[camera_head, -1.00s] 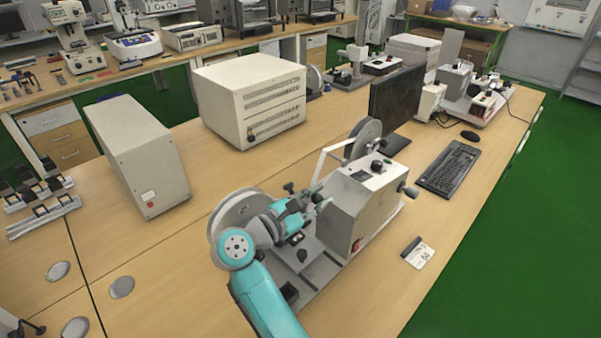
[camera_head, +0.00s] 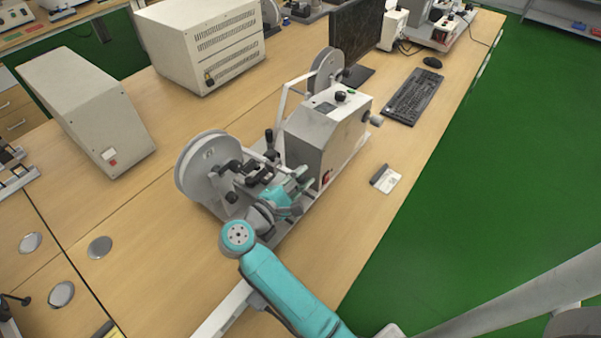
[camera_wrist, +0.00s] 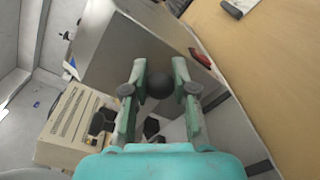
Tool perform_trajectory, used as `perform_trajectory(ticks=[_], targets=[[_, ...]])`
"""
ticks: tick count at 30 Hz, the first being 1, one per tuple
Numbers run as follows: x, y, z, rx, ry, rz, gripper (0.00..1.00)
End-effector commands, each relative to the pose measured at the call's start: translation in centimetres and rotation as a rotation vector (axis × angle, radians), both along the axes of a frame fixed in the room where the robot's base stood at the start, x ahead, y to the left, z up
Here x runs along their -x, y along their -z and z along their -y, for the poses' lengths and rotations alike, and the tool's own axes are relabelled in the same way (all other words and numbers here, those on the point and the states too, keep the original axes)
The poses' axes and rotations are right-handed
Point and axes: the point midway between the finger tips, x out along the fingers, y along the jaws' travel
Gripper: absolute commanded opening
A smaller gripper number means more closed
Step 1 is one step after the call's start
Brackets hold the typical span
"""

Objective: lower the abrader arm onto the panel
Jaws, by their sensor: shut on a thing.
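The abrader is a grey machine with a box-shaped body (camera_head: 325,135), a base plate (camera_head: 290,222) and a large pale reel (camera_head: 190,168) at the left. Its dark arm assembly (camera_head: 258,174) sits between the reel and the body, with a black upright handle (camera_head: 269,138). My gripper (camera_head: 303,178) is low beside the body's left face. In the wrist view, my gripper (camera_wrist: 160,82) has its green fingers on either side of a round black knob (camera_wrist: 160,86) and is shut on it. The head view does not show this knob clearly. I cannot make out the panel.
A card (camera_head: 387,180), a keyboard (camera_head: 414,97) and a monitor (camera_head: 356,35) are to the right and behind. A grey case (camera_head: 90,110) and a white cabinet (camera_head: 170,50) stand at the left and back.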

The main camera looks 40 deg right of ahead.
Motion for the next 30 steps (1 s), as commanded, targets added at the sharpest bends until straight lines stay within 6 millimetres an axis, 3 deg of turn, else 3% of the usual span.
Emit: perform_trajectory(ticks=[10,11,13,14,24,30], targets=[[-0.1,0.2,-0.1,0.000,-0.004,-0.005,0.00],[-0.1,0.2,-0.1,-0.001,-0.005,-0.005,0.31],[-0.1,0.2,-0.1,-0.001,-0.004,-0.004,0.49],[-0.1,0.2,-0.1,-0.001,-0.004,-0.004,0.51],[0.0,0.1,-0.3,0.000,-0.004,-0.002,0.51],[0.6,-0.1,-2.6,0.000,-0.007,-0.002,0.51]])
